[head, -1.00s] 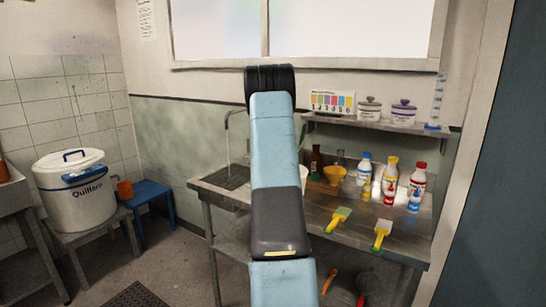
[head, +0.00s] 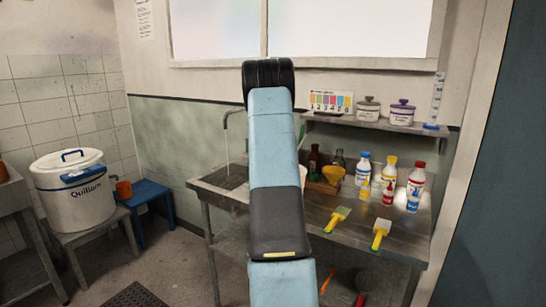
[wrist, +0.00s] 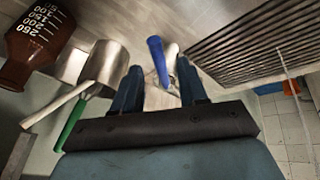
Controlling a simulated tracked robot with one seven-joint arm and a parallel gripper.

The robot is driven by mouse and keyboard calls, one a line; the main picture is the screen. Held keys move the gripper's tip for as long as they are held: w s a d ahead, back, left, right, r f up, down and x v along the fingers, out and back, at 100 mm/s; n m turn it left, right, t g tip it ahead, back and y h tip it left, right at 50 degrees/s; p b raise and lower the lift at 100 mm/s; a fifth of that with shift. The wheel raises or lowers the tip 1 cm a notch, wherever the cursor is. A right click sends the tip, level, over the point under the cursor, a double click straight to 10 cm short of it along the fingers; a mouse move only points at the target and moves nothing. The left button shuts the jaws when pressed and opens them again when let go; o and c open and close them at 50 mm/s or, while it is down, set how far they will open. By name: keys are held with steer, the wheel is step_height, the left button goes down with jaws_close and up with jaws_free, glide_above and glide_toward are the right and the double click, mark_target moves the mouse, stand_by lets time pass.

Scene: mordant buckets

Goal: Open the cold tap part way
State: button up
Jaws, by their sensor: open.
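The curved tap spout (head: 228,120) stands over the sink (head: 212,186) in the head view, with a thin stream of water falling from it. A blue tap lever (wrist: 158,60) shows in the wrist view, just beyond and between my fingertips, with a pale metallic part (wrist: 172,55) beside it. My gripper (wrist: 160,80) is open, its two dark blue fingers on either side of the lever; I cannot tell whether either touches it. In the head view my arm hides the gripper and the tap's handles.
In the wrist view, a brown measuring bottle (wrist: 38,42) and a metal vessel (wrist: 104,62) are to the left; a ridged drainer (wrist: 245,48) is to the right. In the head view, bottles (head: 389,180) and brushes (head: 381,234) stand or lie on the bench right of my arm.

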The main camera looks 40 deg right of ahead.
steer(key=v, duration=1.1)
steer(key=shift+a+r, duration=0.2)
steer(key=s+a+r+n+t+y, duration=0.1)
steer(key=s+a+r, duration=0.3)
steer(key=a, duration=0.7)
steer(key=s+a+r, duration=0.4)
steer(key=a, duration=0.7)
steer(key=s+a+r+n+t+y, duration=0.1)
steer(key=s+a+r, duration=0.25)
steer(key=a, duration=0.75)
steer(key=s+a+f+n+y, duration=0.1)
steer(key=s+a+f, duration=0.3)
steer(key=s+a, duration=0.5)
steer(key=s+a+f+n, duration=0.1)
steer(key=s+a+f, duration=0.2)
steer(key=s+a, duration=0.7)
steer(key=s, duration=0.6)
steer(key=shift+s+a+f+n+y, duration=0.2)
steer(key=shift+s+f+n+y, duration=0.1)
steer(key=shift+f+y, duration=0.1)
